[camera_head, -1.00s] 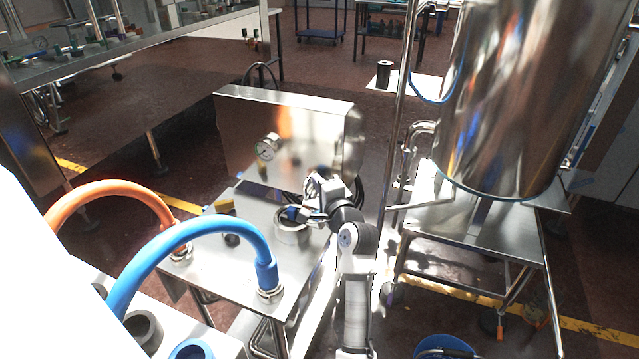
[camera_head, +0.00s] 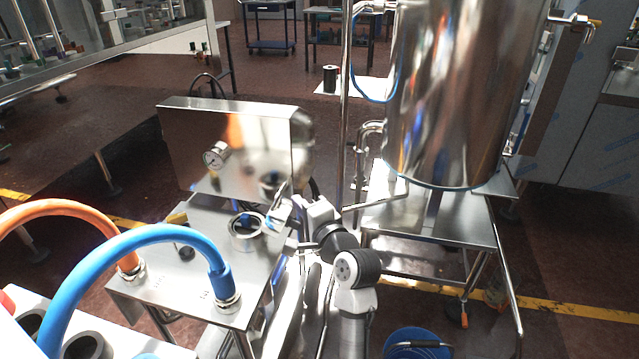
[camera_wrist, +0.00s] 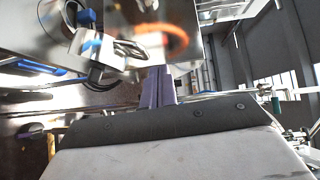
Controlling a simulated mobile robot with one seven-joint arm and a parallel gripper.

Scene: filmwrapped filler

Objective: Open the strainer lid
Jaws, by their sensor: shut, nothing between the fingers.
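The strainer (camera_head: 246,228) is a round steel-rimmed port on the steel table top, with something blue showing inside its ring. A bright, tilted piece stands at its right edge; I cannot tell whether it is the lid or part of my gripper. My gripper (camera_head: 277,222) is just right of the strainer, its fingers partly lost against shiny steel. In the wrist view the two fingers (camera_wrist: 158,85) are together and empty. Blurred steel and blue parts (camera_wrist: 95,42) lie up and left of them; I cannot tell whether they touch.
A blue hose (camera_head: 150,240) and an orange hose (camera_head: 70,208) arch at the left. A large steel tank (camera_head: 455,95) on a stand is to the right.

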